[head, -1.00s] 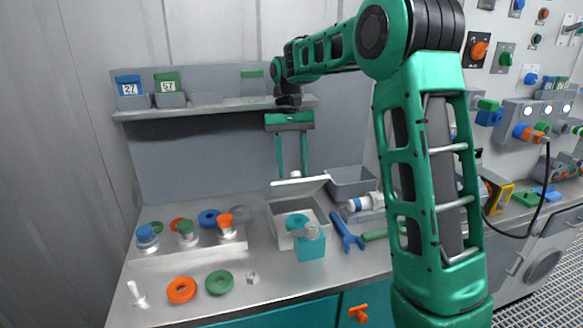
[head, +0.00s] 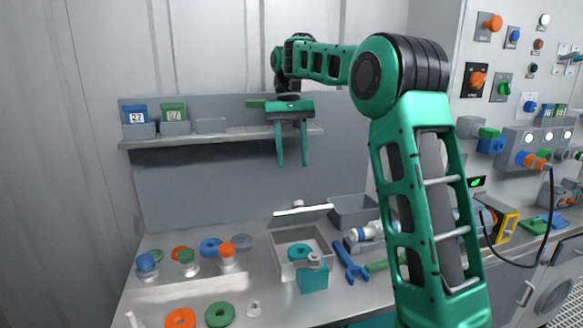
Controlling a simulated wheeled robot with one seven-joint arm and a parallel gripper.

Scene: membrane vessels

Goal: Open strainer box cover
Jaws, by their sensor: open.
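The strainer box (head: 296,245) is an open-topped light grey box on the bench, in the middle of the head view. Its cover (head: 302,213) is a pale flat lid, raised and tilted up at the back of the box. A small knob (head: 298,204) shows just above the lid's edge. My gripper (head: 292,164) is open and empty, pointing down in the air well above the cover and touching nothing. A teal block with a ring (head: 313,277) stands at the front of the box and hides part of its front wall.
A grey bin (head: 353,211) stands right of the cover. A blue wrench (head: 349,263) lies right of the box. A rack with knobbed jars (head: 187,264) is at left, with orange (head: 180,319) and green (head: 219,314) rings in front. A shelf (head: 220,138) runs behind my gripper.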

